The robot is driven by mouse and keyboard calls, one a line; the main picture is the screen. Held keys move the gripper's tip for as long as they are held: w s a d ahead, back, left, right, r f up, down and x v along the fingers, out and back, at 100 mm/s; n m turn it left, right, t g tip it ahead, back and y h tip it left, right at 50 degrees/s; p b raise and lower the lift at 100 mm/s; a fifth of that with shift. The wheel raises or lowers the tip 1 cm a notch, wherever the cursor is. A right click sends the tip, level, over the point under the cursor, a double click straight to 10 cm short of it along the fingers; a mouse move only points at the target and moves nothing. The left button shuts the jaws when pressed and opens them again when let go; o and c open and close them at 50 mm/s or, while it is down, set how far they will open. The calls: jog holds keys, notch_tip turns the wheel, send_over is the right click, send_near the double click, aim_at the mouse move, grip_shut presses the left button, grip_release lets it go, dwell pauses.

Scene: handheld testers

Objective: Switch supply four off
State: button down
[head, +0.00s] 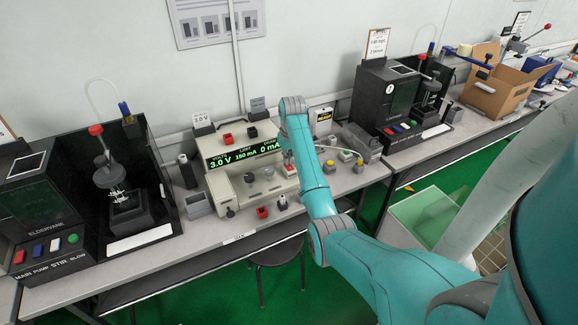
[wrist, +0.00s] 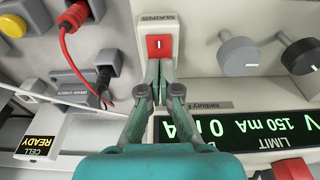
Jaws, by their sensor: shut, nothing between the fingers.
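The cream power supply (head: 222,186) stands on the bench in the middle of the head view. Its green display (head: 245,155) is lit and reads 3.0 V, 150 mA and 0 mA. I cannot read a supply number on it. In the wrist view, a red rocker switch (wrist: 160,44) marked with a line sits in a white plate labelled MAINS. My gripper (wrist: 160,70) is shut and empty, with its tips at the lower edge of the red switch. I cannot tell whether they touch it. The head view shows my arm reaching over the supply's right end.
In the wrist view, two knobs (wrist: 238,56) lie right of the switch, and a red plug with its cable (wrist: 74,16) lies left. A CELL READY box (wrist: 42,146) is at lower left. Black-cased testers (head: 130,185) stand on both sides of the supply.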

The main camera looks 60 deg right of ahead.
jog(key=shift+f, duration=0.1)
jog(key=shift+r, duration=3.5)
jog(key=shift+s, duration=0.1)
